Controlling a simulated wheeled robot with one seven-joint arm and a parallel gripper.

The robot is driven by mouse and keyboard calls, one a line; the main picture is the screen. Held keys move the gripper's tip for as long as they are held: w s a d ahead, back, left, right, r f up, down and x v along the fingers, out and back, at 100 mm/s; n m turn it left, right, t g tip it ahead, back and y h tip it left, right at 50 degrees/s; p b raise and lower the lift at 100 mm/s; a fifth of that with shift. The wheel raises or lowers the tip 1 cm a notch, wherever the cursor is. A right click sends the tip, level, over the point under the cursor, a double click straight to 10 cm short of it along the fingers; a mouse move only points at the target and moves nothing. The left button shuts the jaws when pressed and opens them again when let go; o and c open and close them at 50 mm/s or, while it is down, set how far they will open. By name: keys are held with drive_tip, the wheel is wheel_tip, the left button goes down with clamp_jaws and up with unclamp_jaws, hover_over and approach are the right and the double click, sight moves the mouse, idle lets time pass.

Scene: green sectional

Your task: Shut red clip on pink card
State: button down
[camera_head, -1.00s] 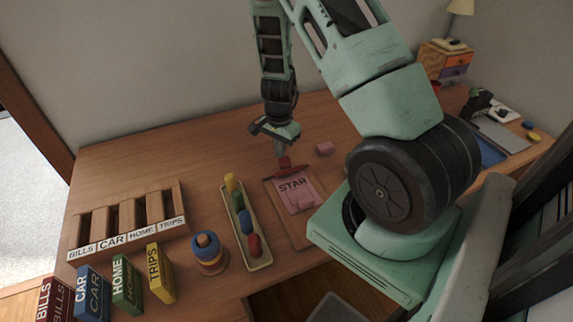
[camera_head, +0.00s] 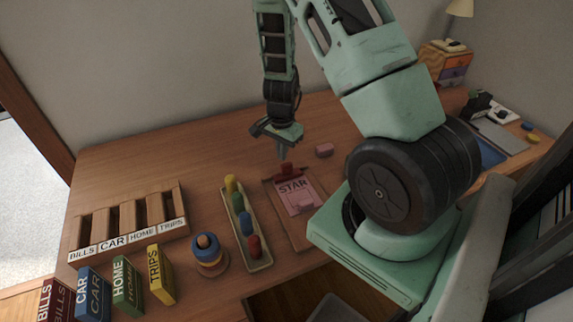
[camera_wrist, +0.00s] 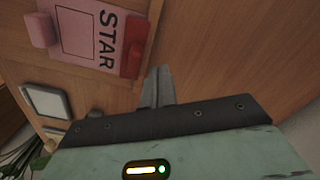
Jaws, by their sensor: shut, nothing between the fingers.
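The pink card (camera_head: 296,197), marked STAR, lies on a brown board (camera_head: 276,207) on the desk. The red clip (camera_head: 287,171) is at the card's top edge and looks lowered against it. In the wrist view the red clip (camera_wrist: 133,48) borders the top of the pink card (camera_wrist: 80,42). I cannot tell whether it presses on the card. My gripper (camera_head: 282,154) is shut and empty, pointing down just behind the clip. Its fingertips (camera_wrist: 158,75) appear beside the clip in the wrist view; contact is unclear.
A pink block (camera_head: 324,150) lies right of my gripper. A tray (camera_head: 262,262) of coloured pieces, a ring stack (camera_head: 209,262) and a labelled wooden rack (camera_head: 128,222) stand to the left. Another pink piece (camera_wrist: 40,30) is at the card's lower part. The desk behind the rack is clear.

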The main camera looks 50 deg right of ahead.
wheel_tip(320, 180, up, 6)
drive_tip(key=p, duration=0.5)
drive_tip(key=shift+r, duration=0.2)
idle(0.6)
drive_tip(key=a+r+n+y, duration=0.1)
drive_tip(key=a+r+n, duration=0.45)
drive_tip(key=a, duration=0.55)
drive_tip(key=a+r+n+y, duration=0.1)
drive_tip(key=a+r+n, duration=0.5)
drive_tip(key=a, duration=0.5)
drive_tip(key=s+a+r+n, duration=0.5)
drive_tip(key=s+a+n, duration=0.1)
drive_tip(key=s, duration=0.3)
drive_tip(key=s+a+r+n+h, duration=0.1)
drive_tip(key=s+a+r+n, duration=0.4)
drive_tip(key=s, duration=0.4)
drive_tip(key=shift+s+a+n, duration=0.2)
drive_tip(key=shift+a+n, duration=0.25)
drive_tip(key=shift+n, duration=0.8)
drive_tip(key=shift+r, duration=0.1)
